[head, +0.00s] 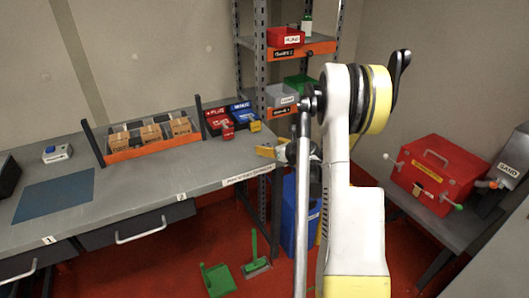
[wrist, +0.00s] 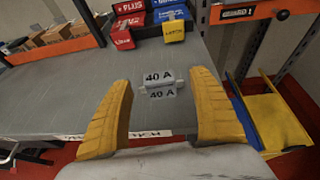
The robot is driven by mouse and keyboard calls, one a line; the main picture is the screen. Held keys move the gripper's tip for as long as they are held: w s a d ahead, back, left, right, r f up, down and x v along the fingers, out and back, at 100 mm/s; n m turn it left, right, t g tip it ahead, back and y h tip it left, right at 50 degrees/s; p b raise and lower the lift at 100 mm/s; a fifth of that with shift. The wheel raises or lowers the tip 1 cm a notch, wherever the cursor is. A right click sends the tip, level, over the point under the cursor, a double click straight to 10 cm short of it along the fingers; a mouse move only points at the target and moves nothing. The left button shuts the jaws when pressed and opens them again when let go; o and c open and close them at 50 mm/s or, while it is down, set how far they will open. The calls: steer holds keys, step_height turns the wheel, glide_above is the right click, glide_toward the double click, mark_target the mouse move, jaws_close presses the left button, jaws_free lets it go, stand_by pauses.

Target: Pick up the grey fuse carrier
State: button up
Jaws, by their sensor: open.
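The grey fuse carrier (wrist: 159,87) shows in the wrist view, marked "40 A" on two faces. It is on the grey bench top near the front edge. My gripper (wrist: 161,77) is open, its two yellow fingers on either side of the carrier with gaps between; nothing is held. In the head view my gripper (head: 268,151) is over the right end of the bench, partly hidden by my arm. I cannot make out the carrier there.
An orange tray (head: 150,150) of boxes sits further left on the bench (head: 140,185). Shelving (head: 300,48) rises behind its right end. The bench around the carrier is clear.

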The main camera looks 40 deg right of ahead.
mark_target(265, 145)
steer(key=x, duration=0.2)
steer(key=b+x, duration=0.1)
steer(key=x, duration=0.1)
steer(key=shift+s+a+f, duration=0.1)
steer(key=shift+a+f, duration=0.05)
steer(key=shift+f, duration=0.15)
steer(key=shift+r, duration=0.1)
steer(key=c, duration=1.4)
steer(key=shift+o, duration=0.2)
steer(key=shift+r, duration=0.15)
